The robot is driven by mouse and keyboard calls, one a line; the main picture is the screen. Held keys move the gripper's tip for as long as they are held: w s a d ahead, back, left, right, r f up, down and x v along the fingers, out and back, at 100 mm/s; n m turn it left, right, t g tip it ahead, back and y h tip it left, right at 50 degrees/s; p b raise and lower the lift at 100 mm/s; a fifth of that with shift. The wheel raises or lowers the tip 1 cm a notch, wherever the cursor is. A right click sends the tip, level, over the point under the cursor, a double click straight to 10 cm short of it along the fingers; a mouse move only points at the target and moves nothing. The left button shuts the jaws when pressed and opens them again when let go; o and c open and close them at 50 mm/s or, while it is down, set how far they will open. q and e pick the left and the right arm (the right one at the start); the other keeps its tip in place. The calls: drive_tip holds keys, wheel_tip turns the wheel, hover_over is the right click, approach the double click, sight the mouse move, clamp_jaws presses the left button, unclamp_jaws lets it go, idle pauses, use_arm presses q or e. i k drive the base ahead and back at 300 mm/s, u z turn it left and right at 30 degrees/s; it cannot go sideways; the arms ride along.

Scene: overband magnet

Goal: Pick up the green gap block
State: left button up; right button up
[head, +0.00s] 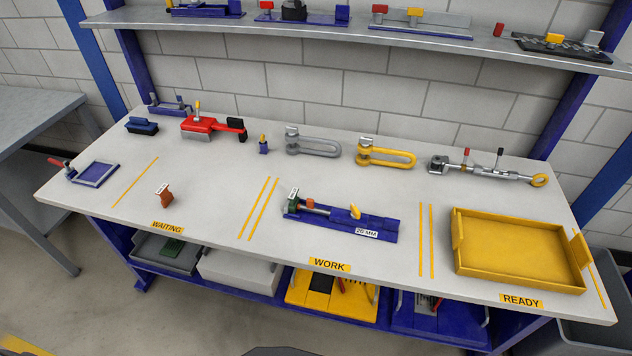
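A small green block (293,204) with a white tag on top sits at the left end of a blue fixture (345,225) in the WORK area. It looks like the green gap block. A metal rod and an orange-brown piece (308,204) are close to its right, and I cannot tell whether they touch it. The fixture carries a yellow lever (355,211) and a "20 MM" label. A similar orange-brown block (164,197) with a white tag stands alone in the WAITING area. Neither of my grippers is in view.
A yellow tray (520,282) stands in the READY area. Red, grey and yellow tools line the bench's back, including a yellow shackle (387,154). A blue frame (96,173) lies at the left. The bench around the orange-brown block is clear. Bins fill the lower shelf.

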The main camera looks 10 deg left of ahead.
sight(294, 198)
drive_tip(key=z, duration=0.4)
drive_tip(key=k, duration=0.45)
drive_tip(key=z, duration=0.9)
drive_tip(key=i, duration=0.45)
drive_tip(key=u, duration=1.05)
drive_tip(key=i, duration=0.85)
drive_tip(key=u, duration=1)
